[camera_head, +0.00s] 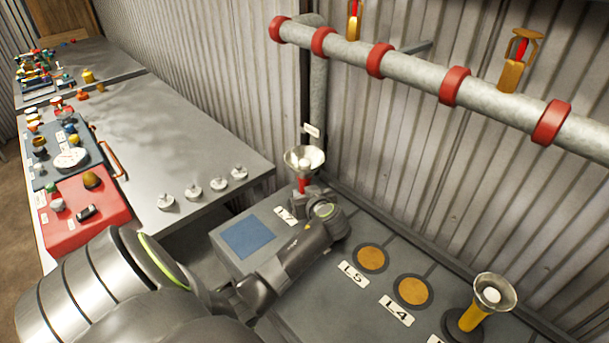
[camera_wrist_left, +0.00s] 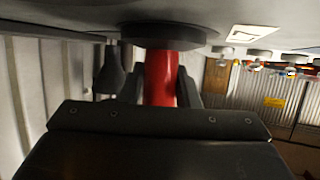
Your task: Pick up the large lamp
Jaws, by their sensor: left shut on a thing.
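A lamp with a red stem and a pale, flared bowl-shaped head (camera_head: 304,158) stands upright at the back of the grey panel, by the corrugated wall. My left gripper (camera_head: 308,193) is shut on its red stem, below the head. In the left wrist view the red stem (camera_wrist_left: 160,78) sits between the dark fingers, and a dark round base (camera_wrist_left: 165,36) shows at the top against the grey surface. I cannot tell whether the base touches it. A second lamp with a yellow stem (camera_head: 472,318) stands on the panel at the right. My right gripper is not in view.
A thick pipe with red rings (camera_head: 375,60) runs above the panel, with yellow-and-red sprinkler heads (camera_head: 519,60). Orange discs (camera_head: 371,259) and a blue square (camera_head: 247,238) lie on the panel. A grey table (camera_head: 160,130) at left holds small parts and a red tray (camera_head: 110,205).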

